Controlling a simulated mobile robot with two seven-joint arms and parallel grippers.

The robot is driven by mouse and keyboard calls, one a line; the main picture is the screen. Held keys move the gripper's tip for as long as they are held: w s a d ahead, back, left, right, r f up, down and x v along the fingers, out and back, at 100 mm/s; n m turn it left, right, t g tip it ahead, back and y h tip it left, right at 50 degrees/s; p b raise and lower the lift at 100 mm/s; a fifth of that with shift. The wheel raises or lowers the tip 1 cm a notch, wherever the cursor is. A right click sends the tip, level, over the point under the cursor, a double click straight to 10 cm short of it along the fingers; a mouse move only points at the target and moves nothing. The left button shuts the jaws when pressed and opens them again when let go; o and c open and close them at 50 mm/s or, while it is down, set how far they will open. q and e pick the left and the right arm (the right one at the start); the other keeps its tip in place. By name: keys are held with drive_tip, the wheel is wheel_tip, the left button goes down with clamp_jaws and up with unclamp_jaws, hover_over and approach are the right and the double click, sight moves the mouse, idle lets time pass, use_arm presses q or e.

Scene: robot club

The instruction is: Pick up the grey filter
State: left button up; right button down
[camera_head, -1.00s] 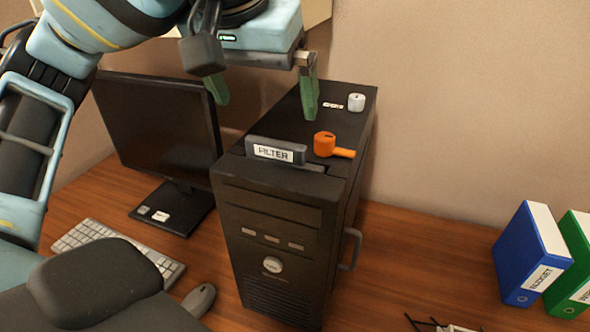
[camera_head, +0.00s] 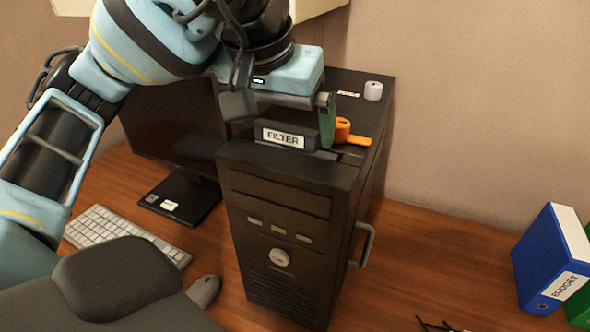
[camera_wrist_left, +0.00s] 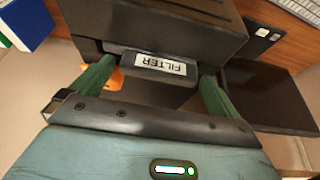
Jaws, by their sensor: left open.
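The grey filter (camera_head: 286,134), with a white label reading FILTER, stands up from a slot in the top of the black computer tower (camera_head: 290,180). My left gripper (camera_head: 285,125) is open, with its green fingers at the two ends of the filter. In the left wrist view the filter (camera_wrist_left: 158,66) lies between the spread fingers of the gripper (camera_wrist_left: 155,85), with a small gap towards the right finger. I cannot tell whether the left finger touches it. In the head view the far finger is hidden behind the gripper body. My right gripper is not in view.
An orange piece with a handle (camera_head: 346,133) is just behind the right finger. A white knob (camera_head: 373,91) sits at the tower's back. A monitor (camera_head: 170,125) stands left of the tower, a blue binder (camera_head: 550,260) far right.

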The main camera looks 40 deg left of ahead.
use_arm(q)
drive_tip(key=c, duration=1.1)
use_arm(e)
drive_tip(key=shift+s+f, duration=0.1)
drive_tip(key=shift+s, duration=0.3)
use_arm(q)
drive_tip(key=shift+r, duration=0.15)
